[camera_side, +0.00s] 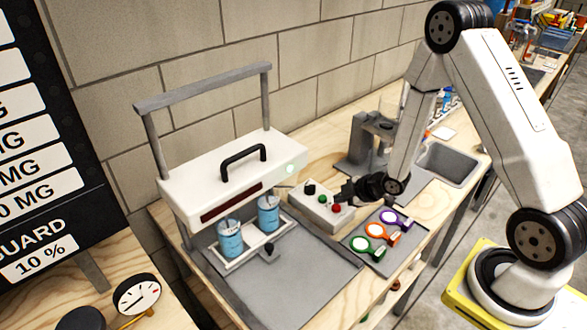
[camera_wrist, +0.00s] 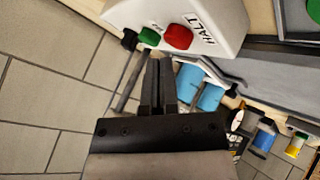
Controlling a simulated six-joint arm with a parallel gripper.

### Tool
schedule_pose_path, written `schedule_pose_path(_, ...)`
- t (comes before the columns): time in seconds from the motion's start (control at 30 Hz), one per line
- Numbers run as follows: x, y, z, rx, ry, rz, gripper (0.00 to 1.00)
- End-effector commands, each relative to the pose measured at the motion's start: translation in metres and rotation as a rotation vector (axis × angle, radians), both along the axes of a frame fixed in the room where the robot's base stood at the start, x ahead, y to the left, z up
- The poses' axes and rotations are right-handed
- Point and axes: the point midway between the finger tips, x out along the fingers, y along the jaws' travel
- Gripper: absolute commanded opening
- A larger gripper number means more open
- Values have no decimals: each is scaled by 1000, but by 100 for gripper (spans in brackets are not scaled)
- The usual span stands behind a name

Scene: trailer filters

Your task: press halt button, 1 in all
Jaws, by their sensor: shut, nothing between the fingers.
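The halt button is a red round button (camera_wrist: 178,37) beside the word HALT on a pale control box (camera_wrist: 215,15). It also shows in the side view (camera_side: 336,208) on the box (camera_side: 312,207), at the end nearest my arm. A green button (camera_wrist: 148,37) and a black knob (camera_wrist: 129,40) sit in line with it. My gripper (camera_wrist: 158,62) is shut and empty. In the wrist view its tips lie just below the red and green buttons, with a gap visible. In the side view my gripper (camera_side: 346,190) is right by the red button; I cannot tell its exact height.
A white machine with a black handle (camera_side: 243,158) stands left of the box, with two blue canisters (camera_side: 230,238) beneath. Green, orange and purple ring-shaped pieces lie on a grey tray (camera_side: 385,262) in front. A grey stand (camera_side: 366,145) and a sink (camera_side: 452,163) are behind.

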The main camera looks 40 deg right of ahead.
Motion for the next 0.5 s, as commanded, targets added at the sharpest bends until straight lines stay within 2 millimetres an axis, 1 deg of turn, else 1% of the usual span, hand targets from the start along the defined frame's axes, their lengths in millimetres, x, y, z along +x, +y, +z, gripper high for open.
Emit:
schedule_pose_path(0.23, 0, 0, -6, 1, 0, -1, 0)
schedule_pose_path(0.5, 0, 0, -7, 0, -1, -1, 0)
